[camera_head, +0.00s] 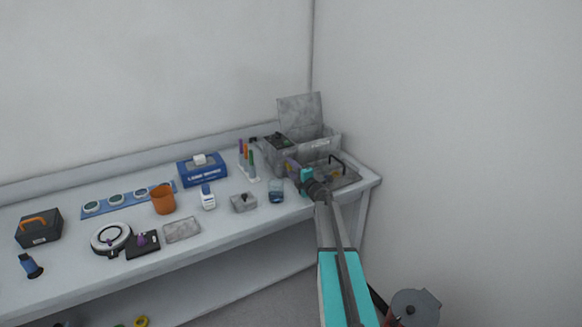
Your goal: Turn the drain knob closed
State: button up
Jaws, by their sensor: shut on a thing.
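A grey box-shaped unit with a raised lid (301,108) stands at the right end of the bench. My gripper (305,176), with teal fingers, is at the front of this unit. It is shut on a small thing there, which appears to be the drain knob. The knob itself is hidden by the fingers, so its turn position cannot be seen. My arm reaches up to it from the lower right.
A wall closes off the right.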

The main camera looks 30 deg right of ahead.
jog(key=shift+m, duration=0.4)
jog(key=o, duration=1)
jog(key=shift+o, duration=0.2)
jog(key=shift+s, duration=0.15)
jog(key=shift+s+a+b, duration=0.1)
jog(key=shift+s+b, duration=0.65)
jog(key=shift+s, duration=2)
jog(key=shift+s+b, duration=1)
jog(key=shift+s, duration=3)
